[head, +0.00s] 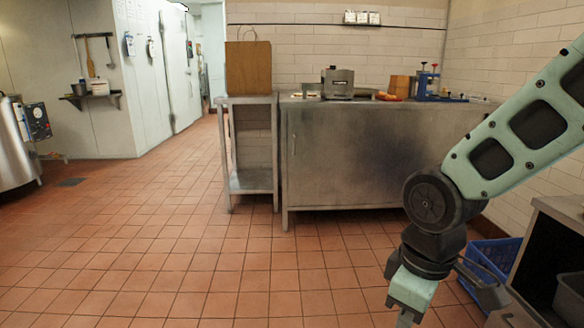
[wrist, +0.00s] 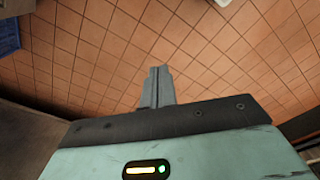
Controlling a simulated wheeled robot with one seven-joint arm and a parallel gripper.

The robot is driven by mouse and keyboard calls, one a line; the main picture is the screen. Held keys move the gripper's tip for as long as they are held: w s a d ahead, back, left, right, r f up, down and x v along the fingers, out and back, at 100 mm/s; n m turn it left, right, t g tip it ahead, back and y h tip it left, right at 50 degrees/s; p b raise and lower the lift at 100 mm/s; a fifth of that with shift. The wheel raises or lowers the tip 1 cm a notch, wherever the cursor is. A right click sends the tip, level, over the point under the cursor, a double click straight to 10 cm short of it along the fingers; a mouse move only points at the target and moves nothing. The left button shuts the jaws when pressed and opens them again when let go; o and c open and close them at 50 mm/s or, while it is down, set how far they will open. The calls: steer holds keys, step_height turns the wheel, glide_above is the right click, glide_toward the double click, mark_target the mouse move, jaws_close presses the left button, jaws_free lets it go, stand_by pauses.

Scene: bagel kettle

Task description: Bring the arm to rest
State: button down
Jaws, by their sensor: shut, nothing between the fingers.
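My arm reaches in from the right edge of the head view and bends down at a dark round joint. My gripper hangs at its lower end, close to the bottom edge of the head view, where its fingertips are mostly cut off. In the wrist view my gripper (wrist: 159,75) is shut, with its fingers together and nothing between them. Beyond the fingers is bare tiled floor (wrist: 90,50).
A steel counter (head: 350,155) stands at the back with a paper bag (head: 248,68) on the stand beside it. A blue crate (head: 492,255) is on the floor at the right, near a dark metal cabinet (head: 545,240). The floor at the left and middle is clear.

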steer(key=s+a+r+m, duration=0.1)
steer(key=s+a, duration=0.1)
steer(key=s, duration=0.4)
steer(key=s+a+r+m, duration=0.1)
steer(key=s+r, duration=0.1)
steer(key=s, duration=0.4)
step_height(320, 180, up, 24)
steer(key=p, duration=2.5)
steer(key=shift+a+r+p, duration=0.15)
steer(key=shift+r+p, duration=0.1)
steer(key=shift+p, duration=0.1)
